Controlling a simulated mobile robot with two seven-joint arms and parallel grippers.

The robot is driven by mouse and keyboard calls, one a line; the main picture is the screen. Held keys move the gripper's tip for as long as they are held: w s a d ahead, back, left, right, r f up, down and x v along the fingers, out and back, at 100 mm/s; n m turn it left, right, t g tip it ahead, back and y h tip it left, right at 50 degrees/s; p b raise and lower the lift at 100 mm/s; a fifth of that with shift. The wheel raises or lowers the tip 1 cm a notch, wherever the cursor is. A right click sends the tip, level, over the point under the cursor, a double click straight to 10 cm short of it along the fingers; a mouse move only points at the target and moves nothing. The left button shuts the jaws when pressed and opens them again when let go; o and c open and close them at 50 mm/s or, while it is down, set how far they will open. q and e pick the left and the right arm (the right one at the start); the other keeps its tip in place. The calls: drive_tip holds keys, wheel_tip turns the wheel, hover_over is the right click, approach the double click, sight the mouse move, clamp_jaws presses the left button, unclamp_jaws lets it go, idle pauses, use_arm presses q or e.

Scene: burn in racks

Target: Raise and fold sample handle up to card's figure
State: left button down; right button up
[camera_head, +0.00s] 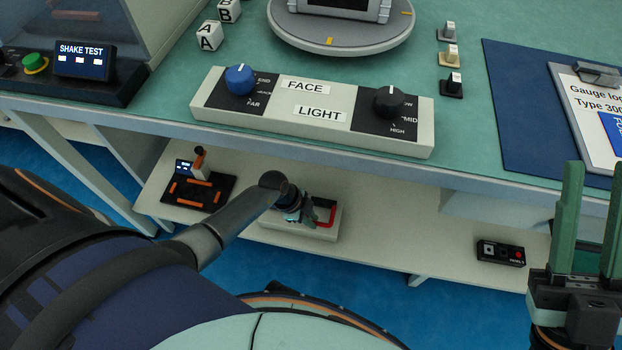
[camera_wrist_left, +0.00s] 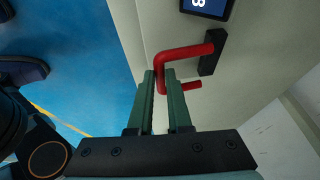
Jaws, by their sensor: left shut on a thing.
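The red handle (camera_head: 325,215) is on a pale box (camera_head: 285,234) on the lower shelf; the left wrist view shows it as a bent red bar (camera_wrist_left: 185,52) joined to a black block (camera_wrist_left: 212,54). My left gripper (camera_head: 306,218) is at the handle. In the left wrist view its green fingers (camera_wrist_left: 162,84) are shut on the handle's bend, hiding part of it. A small dark display (camera_wrist_left: 208,8) is cut off by the top edge. A clipboard sheet (camera_head: 592,105) reads "Gauge log Type 300", partly out of frame. My right gripper (camera_head: 592,195) is open and empty at the right.
Above the shelf, a face/light knob panel (camera_head: 325,100) lies along the bench's front edge. A dark device with orange marks (camera_head: 198,190) stands left on the shelf, and a small black box (camera_head: 500,252) right. The shelf between (camera_head: 400,220) is clear.

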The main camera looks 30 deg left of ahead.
use_arm(q)
drive_tip(key=shift+w+a+r+g+p, duration=0.15)
drive_tip(key=shift+w+r+g+p, duration=0.25)
drive_tip(key=shift+r+g, duration=0.2)
drive_tip(key=shift+w+a+r+n+g+h, duration=0.1)
drive_tip(key=shift+w+r+n+g+h, duration=0.15)
drive_tip(key=shift+g, duration=0.35)
drive_tip(key=g+b, duration=0.1)
drive_tip(key=w+g+h+b, duration=0.1)
drive_tip(key=b, duration=0.1)
drive_tip(key=shift+a+r+n, duration=0.15)
drive_tip(key=shift+r+n, duration=0.1)
drive_tip(key=shift+r, duration=0.1)
drive_tip(key=shift+w+r+g+b, duration=0.1)
drive_tip(key=shift+r+g+b, duration=0.1)
drive_tip(key=shift+g+b, duration=0.25)
drive_tip(key=shift+r, duration=0.15)
drive_tip(key=shift+w+r, duration=0.1)
drive_tip(key=c, duration=0.8)
unclamp_jaws()
drive_tip(key=shift+c, duration=0.2)
